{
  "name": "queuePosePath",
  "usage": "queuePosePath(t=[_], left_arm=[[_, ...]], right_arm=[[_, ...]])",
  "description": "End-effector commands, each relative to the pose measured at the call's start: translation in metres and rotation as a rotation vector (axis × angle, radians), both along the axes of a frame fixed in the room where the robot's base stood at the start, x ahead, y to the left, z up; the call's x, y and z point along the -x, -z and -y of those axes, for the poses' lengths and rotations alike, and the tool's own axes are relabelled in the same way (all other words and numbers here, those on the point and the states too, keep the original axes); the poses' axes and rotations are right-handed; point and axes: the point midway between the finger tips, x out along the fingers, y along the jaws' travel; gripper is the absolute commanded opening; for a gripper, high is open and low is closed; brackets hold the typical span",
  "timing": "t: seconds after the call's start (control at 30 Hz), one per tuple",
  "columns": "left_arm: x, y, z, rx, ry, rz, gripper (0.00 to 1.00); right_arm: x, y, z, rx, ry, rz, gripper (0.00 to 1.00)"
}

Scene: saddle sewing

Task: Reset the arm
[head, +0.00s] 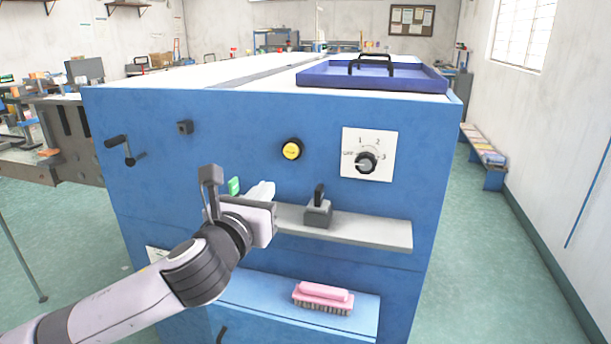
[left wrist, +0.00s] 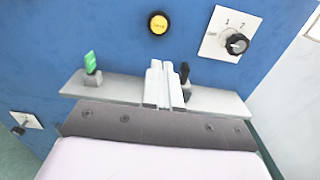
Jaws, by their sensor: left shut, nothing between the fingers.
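My left arm reaches in from the left in the head view. Its gripper (head: 262,192) is in front of the grey ledge (head: 375,231) on the blue machine (head: 235,130). In the left wrist view the two fingers of the gripper (left wrist: 163,82) are together with nothing between them. The fingers overlap the ledge (left wrist: 120,90) in that picture; whether they touch it I cannot tell. My right gripper is in neither view.
A green switch (head: 235,186) and a black-handled lever (head: 318,207) are on the ledge. A yellow button (head: 292,150) and a dial (head: 366,162) are above. A pink brush (head: 322,296) lies on a lower shelf. A blue tray (head: 420,80) sits on top.

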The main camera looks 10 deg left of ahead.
Motion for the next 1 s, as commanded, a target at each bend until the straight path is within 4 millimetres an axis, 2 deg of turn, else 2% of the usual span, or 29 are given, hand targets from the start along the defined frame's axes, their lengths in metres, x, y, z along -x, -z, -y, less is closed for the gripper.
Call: queuePosePath(t=[0.07, 0.17, 0.27, 0.47, 0.77, 1.0], left_arm=[[0.000, 0.004, 0.001, 0.020, 0.005, -0.008, 0.00], [0.002, 0.021, 0.007, 0.114, 0.022, -0.048, 0.00], [0.007, 0.053, 0.016, 0.307, 0.046, -0.124, 0.00], [0.030, 0.132, 0.032, 0.835, 0.039, -0.320, 0.00], [0.087, 0.240, 0.037, 1.648, -0.169, -0.550, 0.00], [0.156, 0.320, 0.024, 2.275, -0.495, -0.594, 0.00]], right_arm=[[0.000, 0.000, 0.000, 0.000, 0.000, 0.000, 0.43], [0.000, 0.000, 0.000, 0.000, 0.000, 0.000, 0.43], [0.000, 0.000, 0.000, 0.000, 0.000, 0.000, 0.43], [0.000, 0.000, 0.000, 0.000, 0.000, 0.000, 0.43], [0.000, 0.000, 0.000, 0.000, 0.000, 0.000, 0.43], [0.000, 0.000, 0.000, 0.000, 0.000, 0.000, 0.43]])
